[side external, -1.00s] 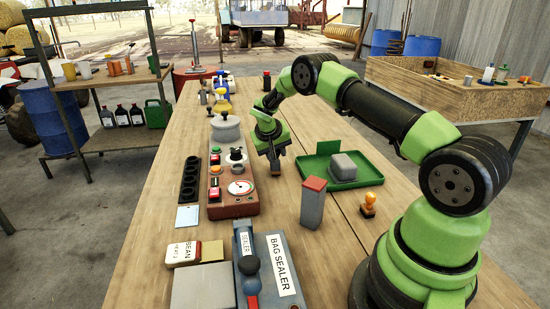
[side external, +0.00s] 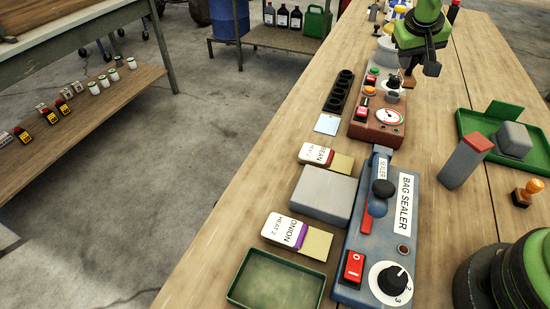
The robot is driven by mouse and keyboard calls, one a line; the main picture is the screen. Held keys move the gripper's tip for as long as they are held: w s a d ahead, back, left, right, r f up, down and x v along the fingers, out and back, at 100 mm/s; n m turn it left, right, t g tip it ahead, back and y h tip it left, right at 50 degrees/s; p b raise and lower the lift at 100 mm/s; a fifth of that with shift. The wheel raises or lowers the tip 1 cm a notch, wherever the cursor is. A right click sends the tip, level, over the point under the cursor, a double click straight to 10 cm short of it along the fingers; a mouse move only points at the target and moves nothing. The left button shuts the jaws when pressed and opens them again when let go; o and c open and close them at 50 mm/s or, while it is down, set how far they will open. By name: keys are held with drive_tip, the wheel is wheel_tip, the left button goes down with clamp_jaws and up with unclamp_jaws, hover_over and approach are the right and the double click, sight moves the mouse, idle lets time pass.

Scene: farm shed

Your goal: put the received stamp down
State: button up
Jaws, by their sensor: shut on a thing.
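My gripper (side external: 430,66) is at the top right of the side external view, above the bench and just right of the far part of the brown gauge panel (side external: 376,130). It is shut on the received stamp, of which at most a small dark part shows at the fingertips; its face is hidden. Another stamp with an orange knob (side external: 527,193) stands upright on the bench at the right edge. A green tray (side external: 477,128) with a grey block (side external: 514,140) in it lies behind that stamp.
A grey upright block with a red top (side external: 465,160) stands left of the orange-knobbed stamp. The blue bag sealer (side external: 395,228), grey box (side external: 325,196), bean packet (side external: 317,154), onion packet (side external: 285,230) and empty green tray (side external: 276,281) fill the near bench. Bare wood lies between panel and green tray.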

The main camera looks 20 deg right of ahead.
drive_tip(key=a+n+t+y, duration=0.25)
drive_tip(key=a+n, duration=0.55)
drive_tip(key=a, duration=1.2)
drive_tip(key=s+a+n+y, duration=0.2)
drive_tip(key=s+a+n, duration=0.1)
drive_tip(key=a, duration=0.5)
drive_tip(key=s+a+n+y, duration=0.2)
drive_tip(key=s+a+n, duration=0.2)
drive_tip(key=a, duration=0.4)
drive_tip(key=shift+s+a+f, duration=0.15)
drive_tip(key=shift+a+f, duration=0.05)
drive_tip(key=shift+f, duration=1.4)
drive_tip(key=shift+s+a+f, duration=0.1)
drive_tip(key=shift+a+f, duration=0.1)
drive_tip(key=shift+f, duration=1.4)
drive_tip(key=shift+s+a+f, duration=0.15)
drive_tip(key=shift+a+f, duration=0.05)
drive_tip(key=shift+f, duration=1.4)
drive_tip(key=shift+f, duration=0.1)
drive_tip(key=o, duration=0.9)
